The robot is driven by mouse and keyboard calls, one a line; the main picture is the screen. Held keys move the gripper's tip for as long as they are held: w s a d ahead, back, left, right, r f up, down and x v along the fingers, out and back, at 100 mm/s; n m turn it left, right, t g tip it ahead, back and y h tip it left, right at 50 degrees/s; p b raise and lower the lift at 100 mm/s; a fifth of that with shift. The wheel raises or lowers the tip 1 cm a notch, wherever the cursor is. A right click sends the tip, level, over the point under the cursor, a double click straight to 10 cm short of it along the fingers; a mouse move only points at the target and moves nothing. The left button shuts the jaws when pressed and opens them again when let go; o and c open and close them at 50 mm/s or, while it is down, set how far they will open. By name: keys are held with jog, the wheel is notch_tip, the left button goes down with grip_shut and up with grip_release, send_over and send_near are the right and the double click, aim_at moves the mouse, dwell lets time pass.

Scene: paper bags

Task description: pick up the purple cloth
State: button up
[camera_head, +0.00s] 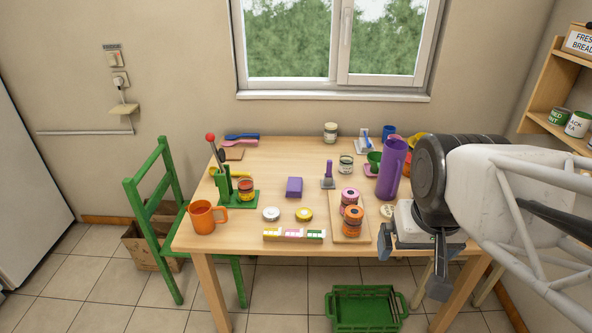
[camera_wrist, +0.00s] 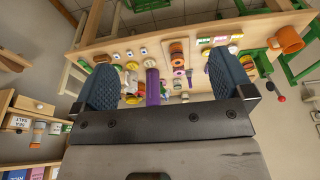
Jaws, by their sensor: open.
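The purple cloth (camera_head: 294,187) looks like a small folded purple block lying flat near the middle of the wooden table (camera_head: 280,155). My gripper (camera_head: 411,266) is at the right front of the table, well to the right of the cloth and apart from it. In the wrist view its two blue padded fingers stand wide apart with nothing held between them (camera_wrist: 165,72). I cannot make out the cloth for certain in the wrist view.
A tall purple cylinder (camera_head: 390,168) stands between my gripper and the back of the table. A stamp-like purple-handled tool (camera_head: 328,175), stacked rolls on a board (camera_head: 338,237), a green press (camera_head: 225,185) and an orange mug (camera_head: 203,217) surround the cloth.

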jog(key=w+a+r, duration=0.2)
jog(key=w+a, duration=0.1)
jog(key=w, duration=1.5)
jog(key=g, duration=0.3)
send_over(295, 183)
jog(key=f, duration=2.9)
jog(key=shift+s+d+f, duration=0.15)
jog(key=shift+s+f, duration=0.2)
jog(key=shift+w+a+f, duration=0.2)
jog(key=shift+w+f, duration=0.05)
jog(key=shift+f, duration=0.15)
jog(key=shift+f, duration=1.3)
